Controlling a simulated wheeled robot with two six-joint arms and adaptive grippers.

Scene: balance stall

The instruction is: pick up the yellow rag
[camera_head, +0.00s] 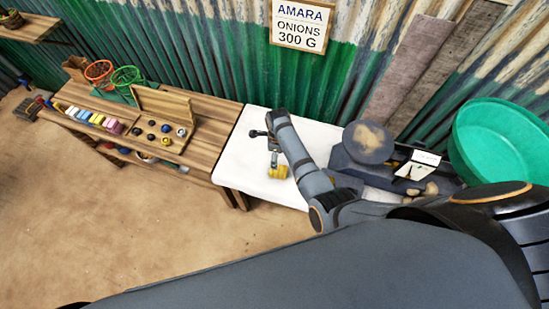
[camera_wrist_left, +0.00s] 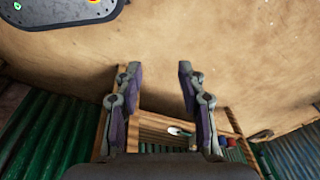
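A small yellow thing (camera_head: 278,172), which looks like the yellow rag, is on or just above the white tabletop (camera_head: 240,165) in the head view. It is small and partly covered, so its shape is unclear. My right gripper (camera_head: 268,142) is just above it, at the end of the arm that comes in from the right. I cannot tell whether its fingers touch the yellow thing. My left gripper (camera_wrist_left: 160,85) shows in the left wrist view with its fingers wide apart and nothing between them. It is outside the head view.
A dark scale (camera_head: 368,143) and a green basin (camera_head: 500,140) stand on the right. A wooden bench (camera_head: 215,120) on the left holds a tray of dark round pieces and a row of coloured blocks. A sign hangs on the corrugated wall. Sandy floor lies open in front.

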